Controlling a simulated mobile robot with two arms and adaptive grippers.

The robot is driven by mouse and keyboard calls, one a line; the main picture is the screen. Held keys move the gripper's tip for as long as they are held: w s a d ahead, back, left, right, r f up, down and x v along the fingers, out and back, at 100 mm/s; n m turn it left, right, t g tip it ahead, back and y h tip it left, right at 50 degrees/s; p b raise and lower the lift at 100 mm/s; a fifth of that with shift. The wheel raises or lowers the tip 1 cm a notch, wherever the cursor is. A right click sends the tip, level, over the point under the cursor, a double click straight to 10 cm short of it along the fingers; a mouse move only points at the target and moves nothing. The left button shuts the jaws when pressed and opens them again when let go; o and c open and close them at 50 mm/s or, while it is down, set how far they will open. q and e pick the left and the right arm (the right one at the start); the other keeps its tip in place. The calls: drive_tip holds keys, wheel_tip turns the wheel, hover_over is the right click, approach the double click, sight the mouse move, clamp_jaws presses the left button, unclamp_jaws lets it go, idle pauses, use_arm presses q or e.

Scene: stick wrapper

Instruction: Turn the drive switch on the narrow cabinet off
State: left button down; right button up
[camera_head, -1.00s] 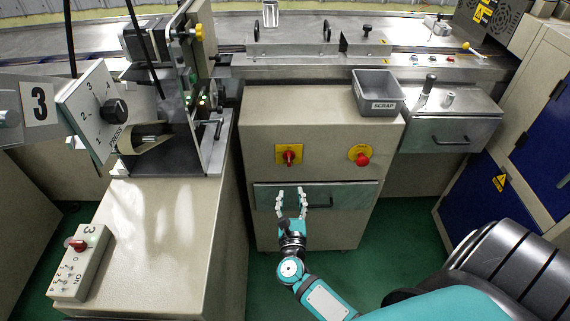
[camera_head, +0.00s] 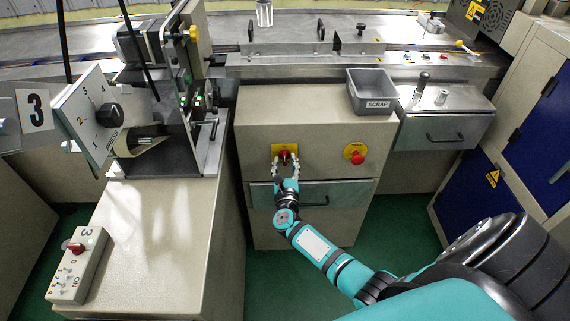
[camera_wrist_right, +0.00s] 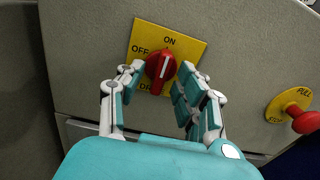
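The narrow cabinet (camera_head: 320,128) stands in the middle of the head view. Its drive switch (camera_head: 284,158) is a red knob on a yellow plate; in the right wrist view the red knob (camera_wrist_right: 160,66) has its white mark pointing up, slightly right, toward ON. The plate (camera_wrist_right: 190,44) also reads OFF at its left. My right gripper (camera_head: 285,172) is in front of the switch. In the wrist view its open fingers (camera_wrist_right: 158,82) are on either side of the knob's lower part; contact cannot be told. My left gripper is not in view.
A red stop button on a yellow plate (camera_head: 355,154) is right of the switch; it also shows in the wrist view (camera_wrist_right: 302,120). Below is a drawer with a handle (camera_head: 312,202). A grey scrap bin (camera_head: 372,92) sits on the cabinet top. A control box (camera_head: 78,264) lies at left.

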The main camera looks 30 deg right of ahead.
clamp_jaws()
drive_tip(key=shift+n, duration=1.4)
drive_tip(key=n, duration=0.2)
drive_tip(key=shift+s+n, duration=0.1)
drive_tip(key=shift+n, duration=0.2)
drive_tip(key=n, duration=0.6)
drive_tip(key=shift+p, duration=0.3)
drive_tip(key=n+p, duration=0.1)
drive_tip(key=n, duration=0.5)
drive_tip(key=shift+r, duration=0.1)
drive_tip(key=shift+n, duration=0.3)
unclamp_jaws()
